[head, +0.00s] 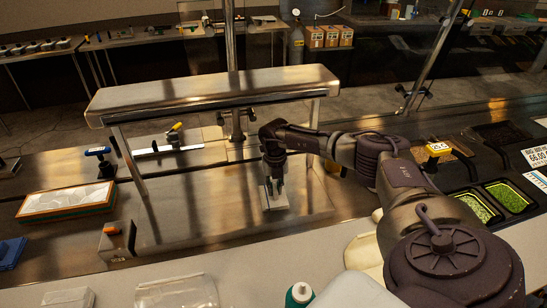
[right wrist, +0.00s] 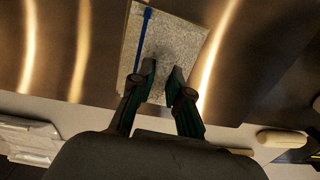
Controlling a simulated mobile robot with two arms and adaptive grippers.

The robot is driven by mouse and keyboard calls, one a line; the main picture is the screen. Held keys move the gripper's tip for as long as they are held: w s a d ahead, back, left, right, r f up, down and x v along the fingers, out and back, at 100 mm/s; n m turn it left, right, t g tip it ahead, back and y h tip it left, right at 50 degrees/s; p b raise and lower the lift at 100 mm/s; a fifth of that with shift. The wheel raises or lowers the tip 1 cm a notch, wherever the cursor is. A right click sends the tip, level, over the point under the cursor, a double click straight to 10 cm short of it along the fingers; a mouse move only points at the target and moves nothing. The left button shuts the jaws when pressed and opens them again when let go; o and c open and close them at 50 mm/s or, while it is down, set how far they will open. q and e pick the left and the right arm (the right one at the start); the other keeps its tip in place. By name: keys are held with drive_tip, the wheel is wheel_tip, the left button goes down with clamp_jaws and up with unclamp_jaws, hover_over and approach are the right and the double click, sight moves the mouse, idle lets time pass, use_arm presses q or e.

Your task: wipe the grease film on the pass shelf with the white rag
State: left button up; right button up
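The white rag (head: 278,203) lies flat on the steel counter under the raised pass shelf (head: 185,96). In the right wrist view the rag (right wrist: 186,42) looks speckled grey-white, with a blue stripe along its left side. My right gripper (head: 273,183) reaches in beneath the shelf and points down over the rag. In the right wrist view its two fingertips (right wrist: 162,70) stand apart over the rag's near part, with no cloth visibly pinched between them. I cannot tell whether they touch the rag. The shelf top has bright reflections; I cannot make out a distinct grease film. My left gripper is not in view.
Shelf posts (head: 133,165) stand near my right arm's work area. A wood-rimmed tray (head: 66,201) and a small box with an orange top (head: 117,241) are on the left. Green-filled pans (head: 508,197) are on the right.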

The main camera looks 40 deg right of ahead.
drive_tip(key=shift+o, duration=0.7)
drive_tip(key=shift+f, duration=0.1)
drive_tip(key=shift+f, duration=0.3)
clamp_jaws()
drive_tip(key=shift+r, duration=0.1)
wheel_tip(320, 180, up, 5)
drive_tip(key=p, duration=0.3)
drive_tip(key=shift+p, duration=0.4)
